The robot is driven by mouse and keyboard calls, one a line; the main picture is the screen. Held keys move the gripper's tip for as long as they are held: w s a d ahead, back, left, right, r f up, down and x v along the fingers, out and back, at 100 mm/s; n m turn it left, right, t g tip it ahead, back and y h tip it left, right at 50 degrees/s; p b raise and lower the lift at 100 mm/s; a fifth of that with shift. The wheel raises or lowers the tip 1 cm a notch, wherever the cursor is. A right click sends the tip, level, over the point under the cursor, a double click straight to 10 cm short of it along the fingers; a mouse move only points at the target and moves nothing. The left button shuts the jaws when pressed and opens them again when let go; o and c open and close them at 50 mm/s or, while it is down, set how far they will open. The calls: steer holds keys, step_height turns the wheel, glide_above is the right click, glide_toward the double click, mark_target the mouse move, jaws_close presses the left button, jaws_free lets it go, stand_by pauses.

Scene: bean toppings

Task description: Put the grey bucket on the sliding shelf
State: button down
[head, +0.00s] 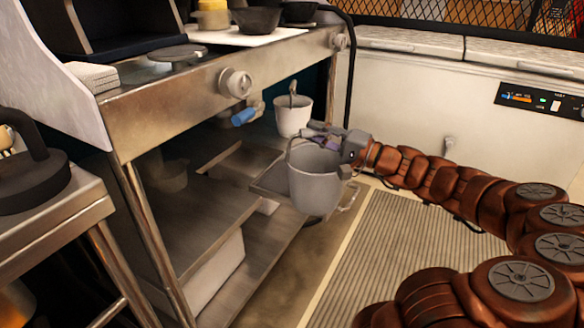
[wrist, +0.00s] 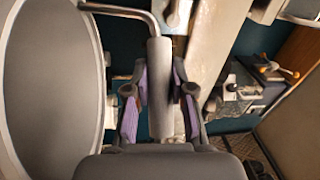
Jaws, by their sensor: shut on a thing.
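The grey bucket (head: 318,182) hangs upright from my gripper (head: 326,138) in the head view, in front of the metal counter's lower part. In the wrist view, my gripper (wrist: 160,98) has its purple-padded fingers shut on the bucket's handle grip. The bucket's large round opening (wrist: 52,90) fills the left of that view. The sliding shelf (head: 268,180) is a grey metal plate jutting out just left of and behind the bucket. The bucket hides part of it, and I cannot tell whether the two touch.
A white bucket (head: 293,116) with a handle is behind the grey one, beneath the counter (head: 180,108). A blue-handled valve (head: 245,116) sticks out nearby. A lower shelf (head: 190,215) lies left. A ribbed mat (head: 375,260) covers open floor at right.

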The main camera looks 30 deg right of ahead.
steer(key=w+d+f+b, duration=0.2)
steer(key=w+d, duration=0.1)
steer(key=w, duration=0.5)
steer(key=w+d+f+b, duration=0.2)
steer(key=w+f, duration=0.1)
steer(key=w, duration=0.4)
steer(key=shift+w+d, duration=0.4)
steer(key=shift+f, duration=0.15)
steer(key=c, duration=1)
jaws_free()
